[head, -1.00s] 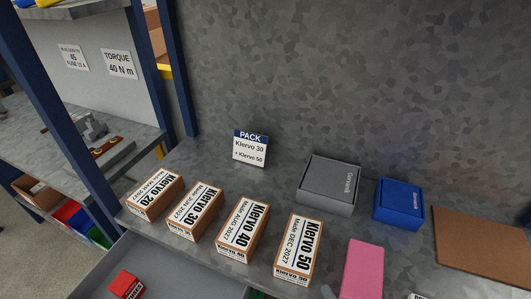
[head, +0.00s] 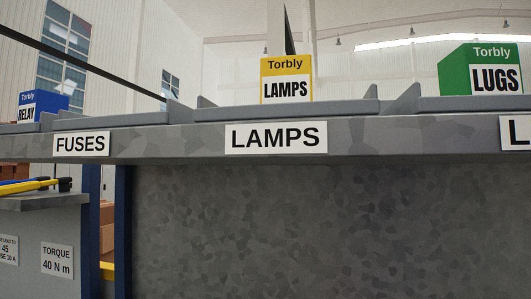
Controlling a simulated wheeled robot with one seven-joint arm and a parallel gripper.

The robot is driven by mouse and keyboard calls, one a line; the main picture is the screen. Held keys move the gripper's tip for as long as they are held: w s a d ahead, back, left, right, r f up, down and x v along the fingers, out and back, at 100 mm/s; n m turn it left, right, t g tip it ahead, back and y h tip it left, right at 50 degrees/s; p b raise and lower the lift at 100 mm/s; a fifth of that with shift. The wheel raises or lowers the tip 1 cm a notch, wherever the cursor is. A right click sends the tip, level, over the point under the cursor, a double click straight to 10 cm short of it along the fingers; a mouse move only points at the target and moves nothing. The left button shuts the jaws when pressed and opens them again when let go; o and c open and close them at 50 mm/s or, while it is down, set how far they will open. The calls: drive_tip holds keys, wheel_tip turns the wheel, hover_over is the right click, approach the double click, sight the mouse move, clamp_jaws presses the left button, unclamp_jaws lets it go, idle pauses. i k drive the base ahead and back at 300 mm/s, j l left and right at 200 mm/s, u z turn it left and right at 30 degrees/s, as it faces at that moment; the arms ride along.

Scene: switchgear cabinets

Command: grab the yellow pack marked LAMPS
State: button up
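The yellow pack marked LAMPS (head: 286,79) stands upright on the upper shelf (head: 190,142) in the head view, above the shelf label reading LAMPS (head: 276,137). It has a "Torbly" band on top and a white label with black letters. A low lip along the shelf front stands before it, so its foot may be hidden. My gripper is not in view.
A green LUGS pack (head: 481,70) stands to the right on the same shelf, and a blue RELAY pack (head: 44,104) to the far left. Low dividers part the shelf into bays. The bay above the FUSES label (head: 82,144) shows no pack. Blue uprights (head: 123,230) stand below left.

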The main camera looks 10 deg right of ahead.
sight(287, 79)
drive_tip(key=k+u, duration=0.8)
drive_tip(key=u, duration=0.2)
